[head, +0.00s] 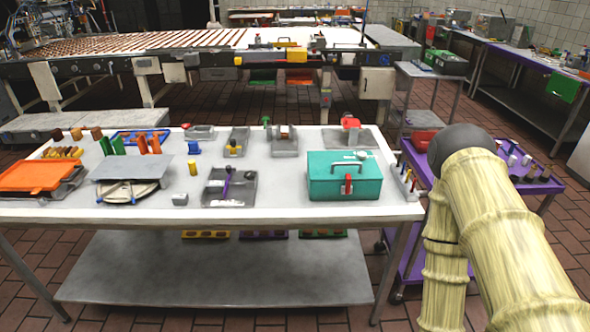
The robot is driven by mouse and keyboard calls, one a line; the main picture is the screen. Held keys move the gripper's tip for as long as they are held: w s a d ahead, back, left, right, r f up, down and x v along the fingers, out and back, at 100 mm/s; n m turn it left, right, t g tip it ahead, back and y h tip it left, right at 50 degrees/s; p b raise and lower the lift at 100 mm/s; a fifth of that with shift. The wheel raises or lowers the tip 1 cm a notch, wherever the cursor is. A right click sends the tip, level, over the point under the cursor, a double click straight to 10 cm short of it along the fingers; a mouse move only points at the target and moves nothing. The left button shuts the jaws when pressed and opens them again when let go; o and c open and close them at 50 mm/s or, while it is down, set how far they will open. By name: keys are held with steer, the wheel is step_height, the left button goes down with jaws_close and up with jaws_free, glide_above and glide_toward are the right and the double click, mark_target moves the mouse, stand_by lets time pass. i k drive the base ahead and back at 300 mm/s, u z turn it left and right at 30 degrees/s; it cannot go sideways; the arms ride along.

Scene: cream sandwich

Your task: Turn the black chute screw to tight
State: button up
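I cannot pick out the black chute screw in the head view; any such small part is too small to tell or hidden. Small knobs or handles (409,182) in red and pale colours stand at the right end of the white table (270,214), too small to make out. My own arm, pale and ribbed with a dark round joint, fills the lower right and hides part of the scene. My gripper is not in view.
A teal toolbox (326,185), a grey tray (217,196) and an orange board (38,175) are on the table. A purple cart (408,270) stands to its right, partly behind my arm. A conveyor (130,48) runs behind. Brick floor is bare at the front.

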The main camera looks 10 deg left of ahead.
mark_target(250, 175)
steer(key=z, duration=0.9)
steer(key=i, duration=0.95)
steer(key=u, duration=2.1)
